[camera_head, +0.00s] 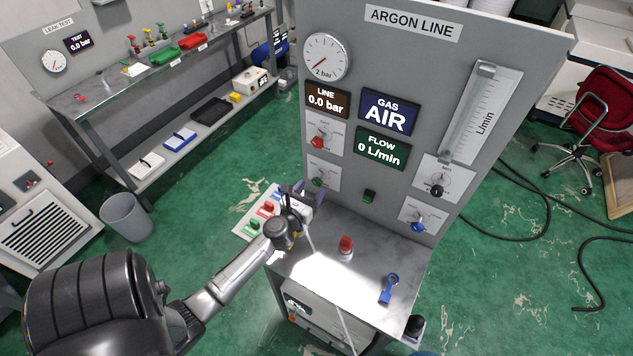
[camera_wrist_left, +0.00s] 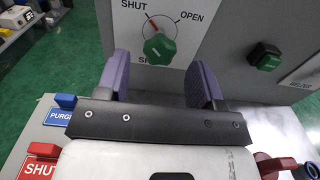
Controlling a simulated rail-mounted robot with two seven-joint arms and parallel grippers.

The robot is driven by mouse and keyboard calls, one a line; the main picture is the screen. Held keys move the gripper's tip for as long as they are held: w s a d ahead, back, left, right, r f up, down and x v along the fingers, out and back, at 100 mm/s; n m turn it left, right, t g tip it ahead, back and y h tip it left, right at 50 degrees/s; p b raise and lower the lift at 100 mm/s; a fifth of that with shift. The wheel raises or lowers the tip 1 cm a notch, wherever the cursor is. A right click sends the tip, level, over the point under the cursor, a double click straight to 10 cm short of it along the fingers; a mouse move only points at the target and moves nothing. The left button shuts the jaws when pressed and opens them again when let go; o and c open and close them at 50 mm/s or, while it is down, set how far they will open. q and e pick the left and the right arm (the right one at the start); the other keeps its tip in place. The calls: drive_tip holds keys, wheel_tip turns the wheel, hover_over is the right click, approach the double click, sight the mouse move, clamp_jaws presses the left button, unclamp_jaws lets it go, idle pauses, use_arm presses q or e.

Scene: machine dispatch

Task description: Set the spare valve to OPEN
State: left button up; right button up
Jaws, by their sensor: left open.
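The valve in front of my left gripper has a green round knob (camera_wrist_left: 159,48) on a white plate, with SHUT at upper left and OPEN at upper right. Its red pointer mark leans up-left, toward SHUT. A label below begins with S; the rest is hidden. In the head view the green knob (camera_head: 318,181) is on the lower left of the ARGON LINE panel. My left gripper (camera_wrist_left: 161,80) is open, its purple fingers apart on either side of the knob's lower area in the picture, with no visible contact. It also shows in the head view (camera_head: 303,190). My right gripper is not in view.
A red knob (camera_head: 317,143) sits above the green one; black (camera_head: 437,190) and blue (camera_head: 418,226) knobs are at right. A green button (camera_wrist_left: 267,60) is nearby. On the shelf are a red-topped object (camera_head: 346,244) and a blue handle (camera_head: 389,288). Tags (camera_wrist_left: 62,112) lie at left.

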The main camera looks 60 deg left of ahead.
sight(316, 184)
use_arm(q)
drive_tip(key=shift+x, duration=2.05)
drive_tip(key=c, duration=0.9)
